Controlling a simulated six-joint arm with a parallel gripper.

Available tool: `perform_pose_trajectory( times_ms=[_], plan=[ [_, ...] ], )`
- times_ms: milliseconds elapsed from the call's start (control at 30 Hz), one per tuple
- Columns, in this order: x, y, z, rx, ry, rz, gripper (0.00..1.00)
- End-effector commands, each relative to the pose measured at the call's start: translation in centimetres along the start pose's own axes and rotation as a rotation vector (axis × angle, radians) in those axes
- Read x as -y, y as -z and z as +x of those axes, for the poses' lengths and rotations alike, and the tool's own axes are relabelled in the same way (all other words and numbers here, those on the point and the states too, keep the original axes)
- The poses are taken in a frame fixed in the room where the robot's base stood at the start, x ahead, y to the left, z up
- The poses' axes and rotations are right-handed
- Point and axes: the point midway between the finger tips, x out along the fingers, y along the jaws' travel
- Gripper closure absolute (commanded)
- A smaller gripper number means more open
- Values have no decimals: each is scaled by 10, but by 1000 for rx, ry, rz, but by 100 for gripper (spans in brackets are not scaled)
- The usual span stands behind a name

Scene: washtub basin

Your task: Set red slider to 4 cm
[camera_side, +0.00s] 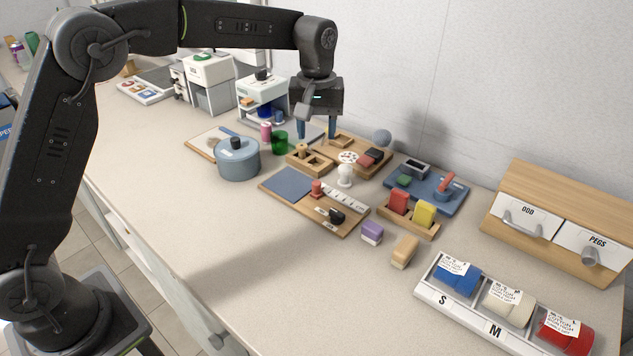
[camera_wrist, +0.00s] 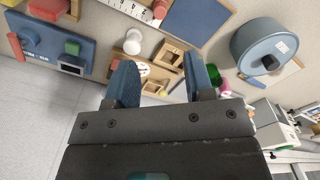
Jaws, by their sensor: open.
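The red slider (camera_side: 317,187) is a small red knob on a wooden board, at the left end of a white ruled scale (camera_side: 345,199). Beside it on the board are a blue panel (camera_side: 287,184) and a black knob (camera_side: 336,215). In the wrist view the red slider (camera_wrist: 160,9) shows at the top edge, next to the scale (camera_wrist: 135,8) and the blue panel (camera_wrist: 197,22). The scale's figures are too small to read. My gripper (camera_side: 317,135) is open and empty, above the wooden trays behind the board; its two blue fingers (camera_wrist: 158,85) show in the wrist view.
A blue-grey pot (camera_side: 238,160) stands left of the board. Wooden trays (camera_side: 310,161) and a white figure (camera_side: 345,176) stand behind it. Purple (camera_side: 372,232) and tan (camera_side: 405,252) blocks lie to its right. The front counter is clear; a wall rises behind.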

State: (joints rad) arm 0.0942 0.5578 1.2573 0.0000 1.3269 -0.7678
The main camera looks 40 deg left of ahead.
Motion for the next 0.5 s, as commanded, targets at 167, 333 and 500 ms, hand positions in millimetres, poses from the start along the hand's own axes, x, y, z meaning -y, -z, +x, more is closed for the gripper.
perform_pose_trajectory(
  times_ms=[167,333,500],
  plan=[
    [0,0,19,3,3,-1,52],
    [0,0,53,4,4,0,52],
    [1,0,88,3,4,0,52]
  ],
)
